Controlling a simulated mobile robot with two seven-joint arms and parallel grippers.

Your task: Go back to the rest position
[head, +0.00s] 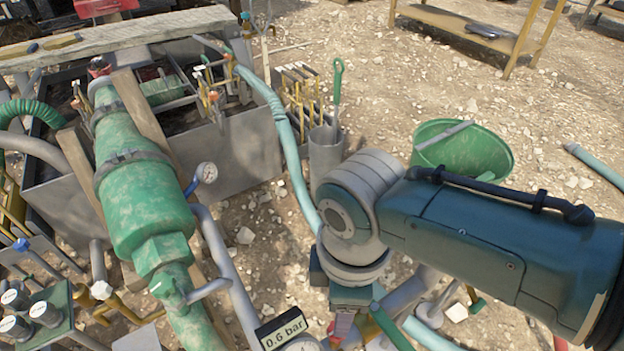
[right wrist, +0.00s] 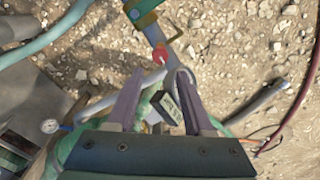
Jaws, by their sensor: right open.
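My right arm reaches in from the right in the head view, bent downward at its grey joint. My right gripper (head: 345,326) points down near the bottom edge, partly hidden by its own wrist. In the right wrist view my right gripper (right wrist: 158,84) has its two fingers spread apart with nothing held. Beyond the fingers are grey piping, a red-capped fitting (right wrist: 160,56) and a small display (right wrist: 171,107). I cannot tell whether the fingers touch any of these. My left gripper is not in view.
A 0.6 bar display (head: 282,332) stands left of my right gripper. A green bucket (head: 470,155) stands behind my right arm.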

